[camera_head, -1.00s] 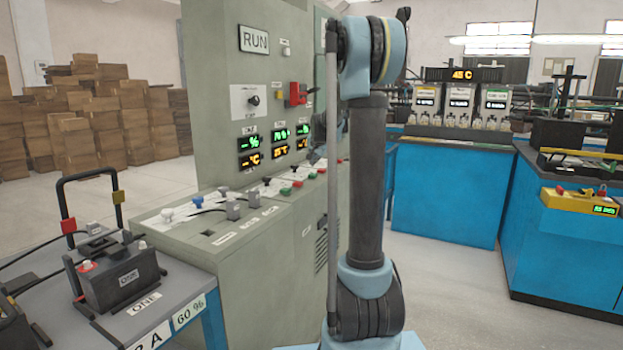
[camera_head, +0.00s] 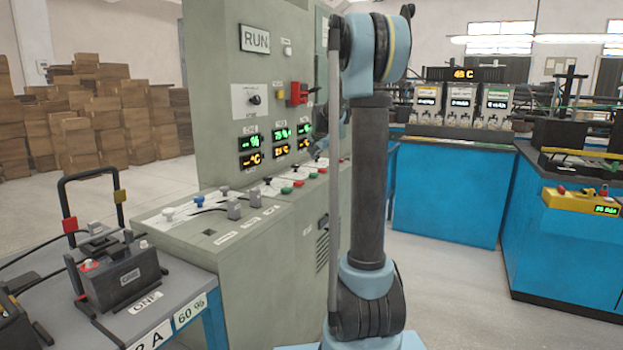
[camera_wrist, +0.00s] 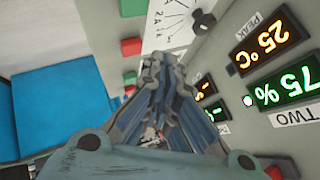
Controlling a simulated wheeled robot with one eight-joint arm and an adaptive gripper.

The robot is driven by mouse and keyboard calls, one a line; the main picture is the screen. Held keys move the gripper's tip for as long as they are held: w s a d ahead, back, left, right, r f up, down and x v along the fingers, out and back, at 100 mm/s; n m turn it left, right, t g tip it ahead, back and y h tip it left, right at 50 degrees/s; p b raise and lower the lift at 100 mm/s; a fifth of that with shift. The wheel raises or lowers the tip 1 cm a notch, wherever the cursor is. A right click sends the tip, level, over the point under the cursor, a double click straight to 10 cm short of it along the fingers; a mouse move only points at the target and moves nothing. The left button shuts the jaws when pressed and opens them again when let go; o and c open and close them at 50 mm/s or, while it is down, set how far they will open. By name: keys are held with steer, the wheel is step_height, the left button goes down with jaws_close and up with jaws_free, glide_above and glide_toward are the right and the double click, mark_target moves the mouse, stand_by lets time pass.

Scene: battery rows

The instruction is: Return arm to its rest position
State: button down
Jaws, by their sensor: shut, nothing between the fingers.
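My arm (camera_head: 369,180) stands upright in the middle of the head view, in front of the right end of a grey-green control cabinet (camera_head: 215,100). My gripper (camera_wrist: 155,75) shows in the wrist view, its fingers together with nothing between them. It is close to the cabinet's panel, with a black knob (camera_wrist: 203,22) and lit displays (camera_wrist: 283,82) beside it. In the head view the gripper is mostly hidden behind my arm.
A battery (camera_head: 123,275) labelled ONE sits on a bench at the lower left. A blue counter (camera_head: 445,195) stands behind my arm, and a yellow meter (camera_head: 580,202) is at the right. Stacked brown boxes (camera_head: 100,115) are far back. Floor is open between cabinet and counters.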

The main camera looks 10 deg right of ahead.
steer(key=s+f+n+g, duration=0.2)
steer(key=s+f, duration=0.1)
steer(key=s, duration=1.2)
steer(key=s+f+n+g, duration=0.1)
steer(key=s+f+n, duration=0.15)
steer(key=s, duration=1.15)
steer(key=s+f+n+g, duration=0.1)
steer(key=s+f, duration=0.4)
steer(key=s, duration=0.4)
steer(key=s+f+n+g, duration=0.1)
steer(key=s+f+n, duration=0.1)
steer(key=s+f, duration=0.3)
steer(key=s+a+f+n+g, duration=0.1)
steer(key=s+f, duration=0.5)
steer(key=s, duration=0.7)
steer(key=shift+s+n+g, duration=0.2)
steer(key=shift+n+g, duration=0.15)
steer(key=shift+g, duration=0.15)
steer(key=shift+a, duration=0.1)
